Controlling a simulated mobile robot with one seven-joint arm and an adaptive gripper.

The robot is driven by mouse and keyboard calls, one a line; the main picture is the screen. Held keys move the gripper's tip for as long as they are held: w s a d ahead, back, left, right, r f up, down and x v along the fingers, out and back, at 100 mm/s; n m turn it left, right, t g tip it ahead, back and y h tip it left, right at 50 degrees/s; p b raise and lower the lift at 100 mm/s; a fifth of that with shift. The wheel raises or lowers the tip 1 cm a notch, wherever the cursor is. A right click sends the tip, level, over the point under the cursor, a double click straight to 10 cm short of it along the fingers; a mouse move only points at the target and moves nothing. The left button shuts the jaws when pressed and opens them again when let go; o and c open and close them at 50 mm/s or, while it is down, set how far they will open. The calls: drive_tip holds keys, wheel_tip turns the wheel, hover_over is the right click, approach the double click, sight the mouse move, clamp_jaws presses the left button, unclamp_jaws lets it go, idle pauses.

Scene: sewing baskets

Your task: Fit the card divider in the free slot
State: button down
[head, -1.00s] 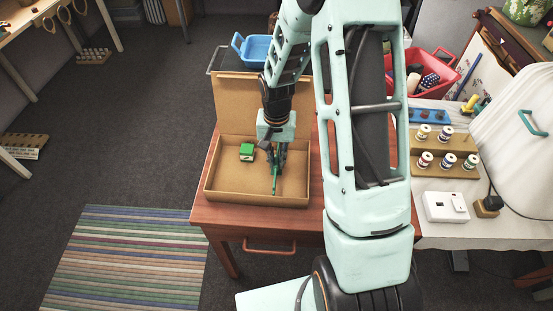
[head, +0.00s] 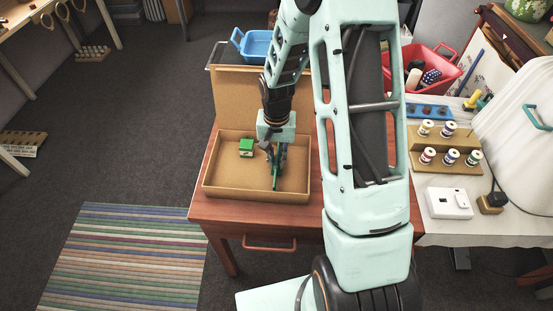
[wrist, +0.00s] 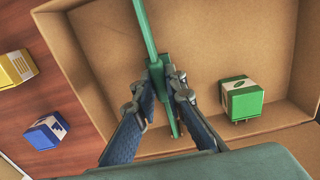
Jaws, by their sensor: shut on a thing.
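The card divider (wrist: 146,32) is a thin green strip, seen nearly edge-on in the wrist view. My gripper (wrist: 168,75) is shut on it, with one finger on each side. In the head view the divider (head: 275,180) hangs from my gripper (head: 277,155) within the right half of an open cardboard box (head: 255,194). I cannot tell whether its lower edge touches the box floor. The box also shows in the wrist view (wrist: 85,70). No free slot can be made out; my fingers and the divider cover part of the floor.
A small green box (head: 246,147) stands inside the cardboard box, left of the divider. In the wrist view a blue box (wrist: 46,132) and a yellow box (wrist: 16,67) stand on the wooden table outside. The raised lid (head: 235,100) is behind my gripper.

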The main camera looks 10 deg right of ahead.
drive_tip(key=shift+f, duration=0.15)
drive_tip(key=c, duration=1.9)
unclamp_jaws()
wheel_tip(320, 180, up, 12)
drive_tip(key=shift+d, duration=0.1)
